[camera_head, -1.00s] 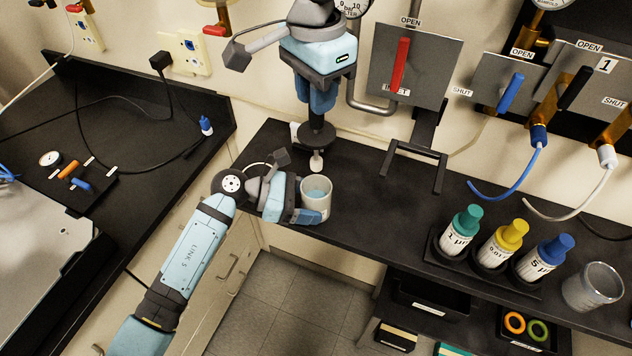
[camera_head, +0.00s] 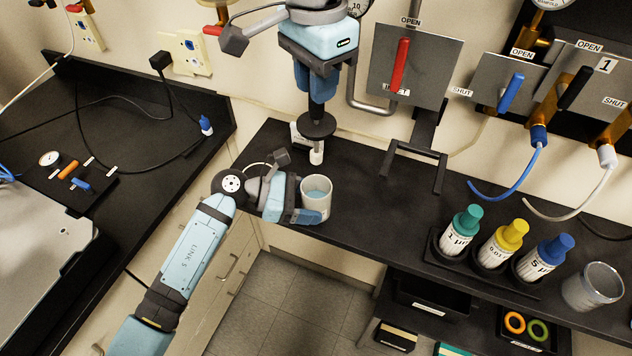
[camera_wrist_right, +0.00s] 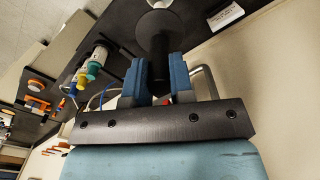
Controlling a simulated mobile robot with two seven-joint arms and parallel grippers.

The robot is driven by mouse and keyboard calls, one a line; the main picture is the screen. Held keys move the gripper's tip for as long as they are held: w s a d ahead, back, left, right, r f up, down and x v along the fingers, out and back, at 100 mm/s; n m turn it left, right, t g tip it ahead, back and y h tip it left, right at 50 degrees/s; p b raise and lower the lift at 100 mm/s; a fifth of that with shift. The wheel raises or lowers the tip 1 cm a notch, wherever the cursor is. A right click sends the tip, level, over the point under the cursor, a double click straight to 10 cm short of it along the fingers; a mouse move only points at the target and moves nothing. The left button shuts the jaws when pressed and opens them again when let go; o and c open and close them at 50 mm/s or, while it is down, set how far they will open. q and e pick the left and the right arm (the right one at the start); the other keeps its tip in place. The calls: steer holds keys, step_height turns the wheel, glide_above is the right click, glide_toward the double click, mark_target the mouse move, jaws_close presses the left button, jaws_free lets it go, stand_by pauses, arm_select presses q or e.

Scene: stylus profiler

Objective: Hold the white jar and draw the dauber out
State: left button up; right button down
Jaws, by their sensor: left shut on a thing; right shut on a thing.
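The white jar (camera_head: 326,205) stands on the black bench, open at the top, with pale blue liquid (camera_head: 318,190) inside. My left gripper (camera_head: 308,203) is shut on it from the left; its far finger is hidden. My right gripper (camera_head: 317,90) is shut on the black handle of the dauber, pointing down. The dauber's wide black disc (camera_head: 317,125) and pale tip (camera_head: 317,154) hang below, clear of the jar and above its rim in the picture. In the right wrist view the handle (camera_wrist_right: 158,58) sits between the blue fingers, with the disc (camera_wrist_right: 157,24) beyond.
A black bracket (camera_head: 414,165) stands right of the jar. A rack holds green-, yellow- and blue-capped bottles (camera_head: 502,245) beside a clear beaker (camera_head: 592,287). A small white labelled item (camera_head: 299,137) is behind the dauber. Valve panels (camera_head: 416,66) line the wall. The bench between jar and bracket is clear.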

arm_select(q)
steer(key=o, duration=1.6)
steer(key=v, duration=1.2)
